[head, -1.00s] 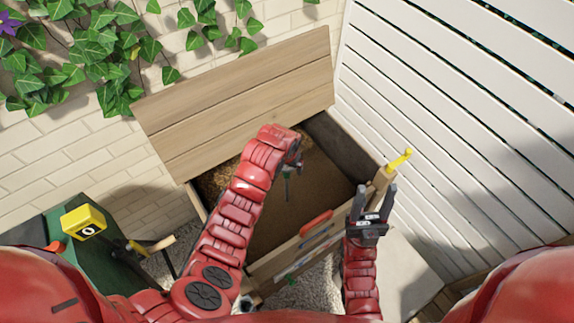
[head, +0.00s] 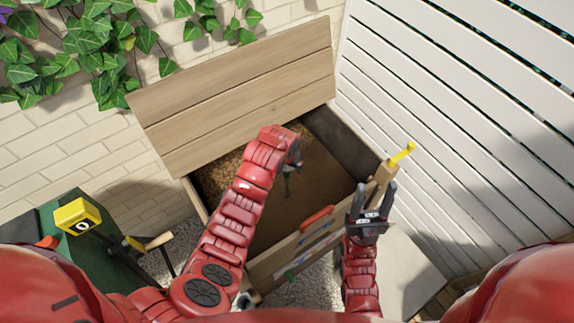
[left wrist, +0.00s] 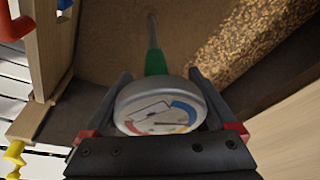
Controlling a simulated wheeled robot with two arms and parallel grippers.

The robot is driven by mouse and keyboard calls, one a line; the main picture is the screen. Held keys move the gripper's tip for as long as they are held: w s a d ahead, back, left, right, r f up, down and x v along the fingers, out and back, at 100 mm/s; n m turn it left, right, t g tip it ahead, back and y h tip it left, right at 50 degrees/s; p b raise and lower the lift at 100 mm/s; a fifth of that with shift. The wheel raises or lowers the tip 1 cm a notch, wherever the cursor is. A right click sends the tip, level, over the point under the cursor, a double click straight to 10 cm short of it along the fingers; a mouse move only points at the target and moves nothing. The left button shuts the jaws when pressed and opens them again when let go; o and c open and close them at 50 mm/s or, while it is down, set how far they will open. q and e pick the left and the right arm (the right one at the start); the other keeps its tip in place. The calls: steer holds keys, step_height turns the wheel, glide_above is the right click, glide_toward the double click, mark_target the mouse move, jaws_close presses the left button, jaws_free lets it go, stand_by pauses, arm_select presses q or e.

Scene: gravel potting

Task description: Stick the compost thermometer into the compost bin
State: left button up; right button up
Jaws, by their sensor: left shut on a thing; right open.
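The compost bin (head: 263,267) is a wooden box with its plank lid (head: 235,95) raised against the wall. Brown compost (head: 318,190) fills its inside. My left gripper (head: 291,168) reaches over the bin and is shut on the compost thermometer (left wrist: 163,104). Its round dial with coloured bands faces the left wrist camera, and the green collar (left wrist: 156,62) and thin probe point away towards the compost. In the head view the arm hides most of the dial. I cannot tell whether the tip touches the compost. My right gripper (head: 373,199) is open and empty by the bin's right front corner.
Tools with red and blue handles (head: 316,218) hang on the bin's front. A yellow hook-shaped handle (head: 402,154) stands at its right corner. A white slatted fence (head: 470,130) bounds the right.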

arm_select(q)
steer(key=shift+f, duration=0.1)
steer(key=shift+a+f+b, duration=0.1)
steer(key=shift+f+b, duration=0.65)
steer(key=shift+f, duration=0.3)
steer(key=o, duration=1.2)
steer(key=shift+c, duration=0.2)
steer(key=shift+p+v, duration=1.4)
steer(key=shift+v, duration=1.15)
steer(key=shift+p+v, duration=0.95)
steer(key=shift+v, duration=1.5)
steer(key=shift+r, duration=0.1)
